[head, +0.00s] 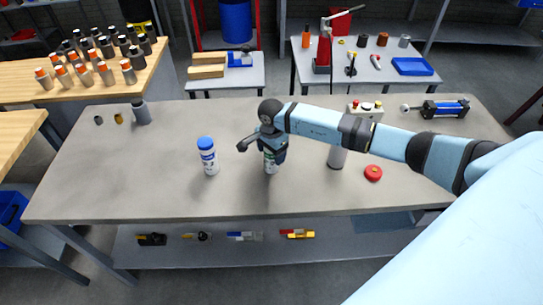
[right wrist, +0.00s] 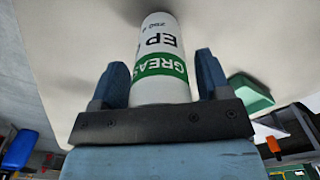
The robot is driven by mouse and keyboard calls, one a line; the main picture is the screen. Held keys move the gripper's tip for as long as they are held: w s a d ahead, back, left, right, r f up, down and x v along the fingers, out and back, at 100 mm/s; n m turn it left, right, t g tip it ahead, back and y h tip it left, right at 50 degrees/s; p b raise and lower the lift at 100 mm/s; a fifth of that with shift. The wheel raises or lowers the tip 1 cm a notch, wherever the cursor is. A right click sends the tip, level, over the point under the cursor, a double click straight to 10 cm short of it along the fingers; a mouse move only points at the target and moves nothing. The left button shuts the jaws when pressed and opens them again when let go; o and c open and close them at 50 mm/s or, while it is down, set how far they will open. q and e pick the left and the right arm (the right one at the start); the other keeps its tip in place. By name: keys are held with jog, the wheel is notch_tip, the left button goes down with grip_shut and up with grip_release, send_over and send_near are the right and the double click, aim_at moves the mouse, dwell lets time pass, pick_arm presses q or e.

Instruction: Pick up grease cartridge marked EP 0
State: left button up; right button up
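A white grease cartridge with a green band (head: 271,165) stands on the grey workbench (head: 130,185), partly hidden behind my right gripper (head: 269,150). In the right wrist view this cartridge (right wrist: 160,65) shows "EP", "GREAS" and "750 g"; I cannot read a number after EP. It stands between the fingers of my right gripper (right wrist: 162,80), which are open, one on each side, with a narrow gap. Another white cartridge with a blue cap (head: 208,156) stands upright to its left. My left gripper is not in view.
On the bench, a red round part (head: 373,173), a grey cylinder (head: 338,156) and a button box (head: 366,111) lie to the right. The front left is clear.

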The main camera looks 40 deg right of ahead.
jog(key=c, duration=0.7)
jog(key=shift+c, duration=0.7)
jog(key=shift+r, duration=0.15)
